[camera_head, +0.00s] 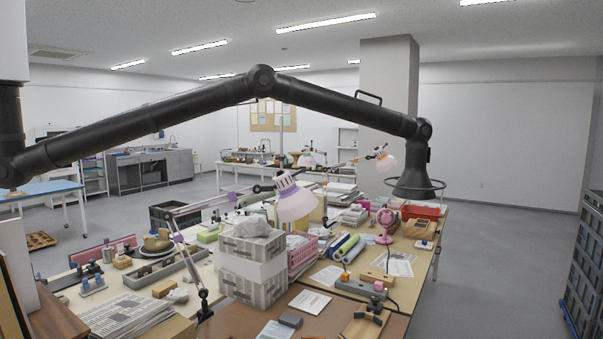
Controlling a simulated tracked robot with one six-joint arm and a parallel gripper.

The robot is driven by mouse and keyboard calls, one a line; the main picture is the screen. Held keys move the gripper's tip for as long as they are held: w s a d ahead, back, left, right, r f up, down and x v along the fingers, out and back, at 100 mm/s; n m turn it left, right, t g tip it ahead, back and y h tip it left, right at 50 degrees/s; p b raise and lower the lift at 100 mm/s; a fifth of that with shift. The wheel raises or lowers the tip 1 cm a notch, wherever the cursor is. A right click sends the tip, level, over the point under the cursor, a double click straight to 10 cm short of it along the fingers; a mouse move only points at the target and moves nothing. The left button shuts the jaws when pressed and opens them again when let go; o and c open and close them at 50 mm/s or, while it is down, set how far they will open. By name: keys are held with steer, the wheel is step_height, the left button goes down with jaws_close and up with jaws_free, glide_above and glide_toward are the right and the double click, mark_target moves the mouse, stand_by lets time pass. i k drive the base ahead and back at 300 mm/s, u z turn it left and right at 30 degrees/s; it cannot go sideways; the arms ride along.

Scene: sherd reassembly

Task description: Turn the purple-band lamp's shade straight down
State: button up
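The lamp's thin jointed arm (205,205) with purple bands runs left from the shade, then folds down to a dark foot (204,305) by the bench's front edge. I see nothing touching the shade. My gripper is not in view.
A big black jointed duct arm (170,115) with a bell hood (418,182) spans above the bench. Stacked grey boxes (252,265) stand below the shade. An orange-band lamp (385,162), a pink fan (385,222) and a pink basket (301,258) are nearby.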

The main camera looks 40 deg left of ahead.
mark_target(295, 202)
steer(key=z, duration=0.05)
steer(key=i, duration=2.9)
steer(key=u, duration=2.4)
